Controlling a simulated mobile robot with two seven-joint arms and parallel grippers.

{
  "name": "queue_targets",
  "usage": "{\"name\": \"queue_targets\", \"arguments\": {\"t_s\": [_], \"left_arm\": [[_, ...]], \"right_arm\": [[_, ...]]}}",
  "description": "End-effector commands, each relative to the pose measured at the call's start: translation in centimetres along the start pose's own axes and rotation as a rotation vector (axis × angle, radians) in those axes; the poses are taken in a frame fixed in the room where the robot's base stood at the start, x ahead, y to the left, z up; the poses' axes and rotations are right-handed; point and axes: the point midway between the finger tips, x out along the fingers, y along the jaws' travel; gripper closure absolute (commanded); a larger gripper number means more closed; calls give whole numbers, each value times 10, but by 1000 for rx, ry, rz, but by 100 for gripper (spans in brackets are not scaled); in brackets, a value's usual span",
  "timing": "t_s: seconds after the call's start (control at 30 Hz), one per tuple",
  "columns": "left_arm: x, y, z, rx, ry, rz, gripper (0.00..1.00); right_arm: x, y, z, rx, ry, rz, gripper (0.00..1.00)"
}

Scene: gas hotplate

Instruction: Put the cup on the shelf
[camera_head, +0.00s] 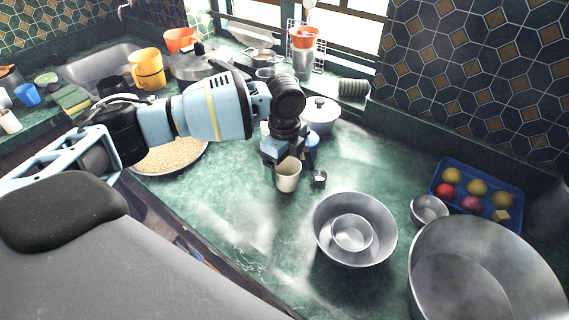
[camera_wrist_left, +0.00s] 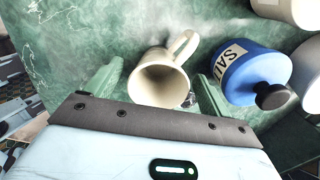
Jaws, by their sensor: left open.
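A cream cup (camera_head: 288,177) with a handle stands on the green counter, its mouth up. In the left wrist view the cup (camera_wrist_left: 158,80) lies between the two fingers of my left gripper (camera_wrist_left: 158,88), its handle pointing up and right. My left gripper (camera_head: 291,164) is open, low over the cup from above in the head view. I cannot tell whether a finger touches it. A raised green ledge (camera_head: 378,113), which may be the shelf, runs along the wall under the window. My right gripper is not in view.
A metal bowl (camera_head: 327,237), a large pan (camera_head: 425,285) and a blue fruit tray (camera_head: 437,185) are at right. The counter front-left of the cup is clear.

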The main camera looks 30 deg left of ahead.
Motion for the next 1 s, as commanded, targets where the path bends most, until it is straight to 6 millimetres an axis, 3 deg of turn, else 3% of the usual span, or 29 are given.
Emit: {"name": "queue_targets", "arguments": {"t_s": [0.17, 0.6, 0.8, 0.97, 1.0], "left_arm": [[-18, 0, 0, 0, 0, -2, 18], [-102, -1, 0, 0, 1, -3, 18], [-119, 0, 0, 0, 0, 0, 18], [-122, 0, 0, 0, 1, 1, 18], [-122, 0, 0, 0, 1, 1, 22]], "right_arm": [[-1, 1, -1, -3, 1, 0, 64], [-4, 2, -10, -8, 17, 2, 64], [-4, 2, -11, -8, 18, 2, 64], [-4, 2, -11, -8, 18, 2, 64], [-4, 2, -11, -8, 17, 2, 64]]}}
